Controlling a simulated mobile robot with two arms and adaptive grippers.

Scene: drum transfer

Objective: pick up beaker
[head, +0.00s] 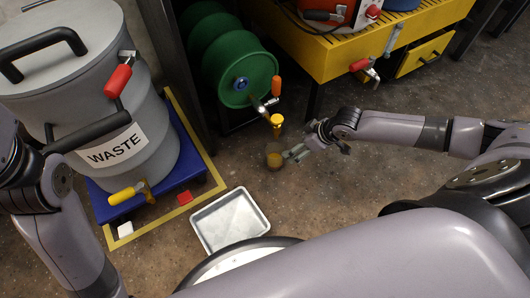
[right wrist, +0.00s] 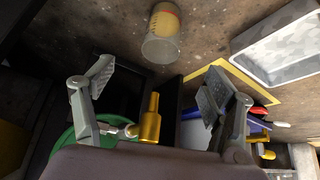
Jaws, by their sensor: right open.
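The beaker (head: 274,157) is a clear cup holding amber liquid, below the yellow tap (head: 277,121) of the green drum (head: 239,72). My right gripper (head: 318,148) is just right of the beaker in the head view, open and empty. In the right wrist view the beaker (right wrist: 162,34) lies beyond the two spread fingers (right wrist: 156,84), apart from them and roughly in line with the gap. I cannot tell whether the beaker's base touches the floor. My left arm shows at the left edge of the head view; its gripper is out of frame.
A grey waste drum (head: 75,70) stands on a blue platform (head: 190,160) inside a yellow floor border. A white tray (head: 230,220) lies on the floor in front. Open floor lies between the tray and rack.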

